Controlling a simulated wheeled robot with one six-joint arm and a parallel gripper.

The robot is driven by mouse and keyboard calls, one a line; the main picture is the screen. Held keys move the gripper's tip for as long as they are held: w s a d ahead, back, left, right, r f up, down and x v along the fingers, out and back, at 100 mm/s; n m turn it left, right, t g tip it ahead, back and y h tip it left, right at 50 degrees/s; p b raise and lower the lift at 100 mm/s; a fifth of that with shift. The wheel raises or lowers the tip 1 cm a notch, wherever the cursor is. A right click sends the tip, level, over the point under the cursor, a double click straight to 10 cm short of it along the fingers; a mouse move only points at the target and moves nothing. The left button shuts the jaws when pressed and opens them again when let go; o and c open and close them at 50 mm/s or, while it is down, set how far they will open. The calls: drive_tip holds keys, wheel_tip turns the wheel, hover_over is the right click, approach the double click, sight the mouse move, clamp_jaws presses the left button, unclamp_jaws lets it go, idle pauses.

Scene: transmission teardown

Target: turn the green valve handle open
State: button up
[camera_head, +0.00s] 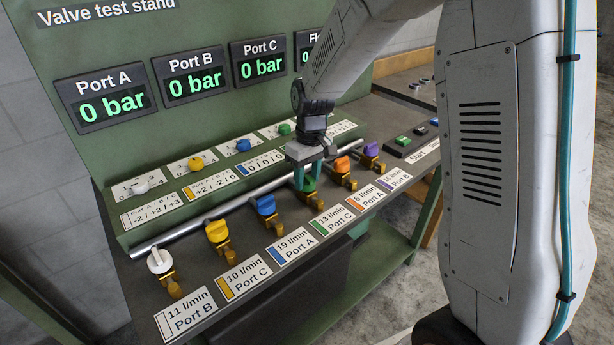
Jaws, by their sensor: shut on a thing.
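The green valve handle (309,184) sits on a brass valve in the front row of the test stand, between the blue handle and the orange handle. My gripper (307,177) reaches down from above and is shut on the green handle. Its fingers cover much of the handle, so the handle's exact angle is hard to tell. The label in front of this valve reads 13 l/min, Port C (332,221).
White (159,261), yellow (217,232), blue (266,205), orange (342,165) and purple (371,149) handles stand in the same row, close on both sides. A pipe (190,232) runs behind them. Displays for Port A (105,95), Port B (192,77) and Port C (261,62) read 0 bar.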

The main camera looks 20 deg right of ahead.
drive_tip(key=shift+n, duration=0.6)
drive_tip(key=o, duration=1)
drive_tip(key=shift+c, duration=0.2)
drive_tip(key=shift+r, duration=0.1)
drive_tip(key=r, duration=0.7)
drive_tip(key=shift+w+d+r, duration=0.1)
drive_tip(key=shift+d+r, duration=0.15)
drive_tip(key=shift+r, duration=0.1)
